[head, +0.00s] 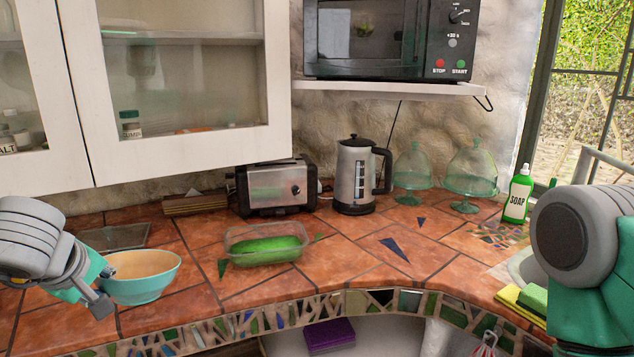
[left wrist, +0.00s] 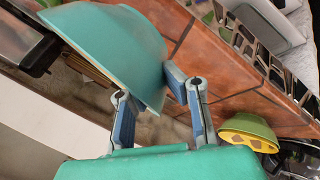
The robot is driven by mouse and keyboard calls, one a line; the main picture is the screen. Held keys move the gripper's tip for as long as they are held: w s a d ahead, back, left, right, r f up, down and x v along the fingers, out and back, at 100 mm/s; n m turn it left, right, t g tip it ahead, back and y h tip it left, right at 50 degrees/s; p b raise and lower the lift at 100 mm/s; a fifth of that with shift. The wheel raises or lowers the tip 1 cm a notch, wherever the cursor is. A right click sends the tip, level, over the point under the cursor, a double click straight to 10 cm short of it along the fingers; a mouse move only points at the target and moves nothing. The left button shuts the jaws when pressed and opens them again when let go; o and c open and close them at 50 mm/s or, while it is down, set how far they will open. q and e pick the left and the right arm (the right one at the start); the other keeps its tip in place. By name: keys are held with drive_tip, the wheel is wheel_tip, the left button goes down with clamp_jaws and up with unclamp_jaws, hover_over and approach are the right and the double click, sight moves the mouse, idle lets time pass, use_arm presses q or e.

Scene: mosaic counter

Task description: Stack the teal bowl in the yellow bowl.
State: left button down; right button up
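The teal bowl (head: 150,289), with a tan inside, stands upright on the counter at the left in the head view. It fills the upper left of the left wrist view (left wrist: 120,40), tilted there by the camera angle. My left gripper (head: 103,286) is at the bowl's left rim, its fingers apart with the bowl's edge between them (left wrist: 150,92). Whether both fingers touch it is unclear. A rounded green and yellow thing (left wrist: 247,128) at the lower right of the wrist view may be the yellow bowl; no yellow bowl shows in the head view. My right gripper is out of view.
A clear container with green contents (head: 264,250) stands right of the bowl. A toaster (head: 276,187) and kettle (head: 352,178) stand behind, with glass domes (head: 470,172) and a soap bottle (head: 517,196) farther right. The tiled counter (head: 345,265) has free room in the middle.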

use_arm(q)
drive_tip(key=s+d+f+m+g+h+b, duration=0.1)
drive_tip(key=s+d+f+m+h, duration=0.3)
drive_tip(key=d+f+m, duration=0.3)
drive_tip(key=s+d+f+m+g+h+b, duration=0.1)
drive_tip(key=s+d+f+m+h, duration=0.3)
drive_tip(key=d+f+m, duration=0.4)
drive_tip(key=shift+s+d+f+m+g, duration=0.15)
drive_tip(key=shift+s+f+m+g, duration=0.2)
drive_tip(key=shift+s+g, duration=0.5)
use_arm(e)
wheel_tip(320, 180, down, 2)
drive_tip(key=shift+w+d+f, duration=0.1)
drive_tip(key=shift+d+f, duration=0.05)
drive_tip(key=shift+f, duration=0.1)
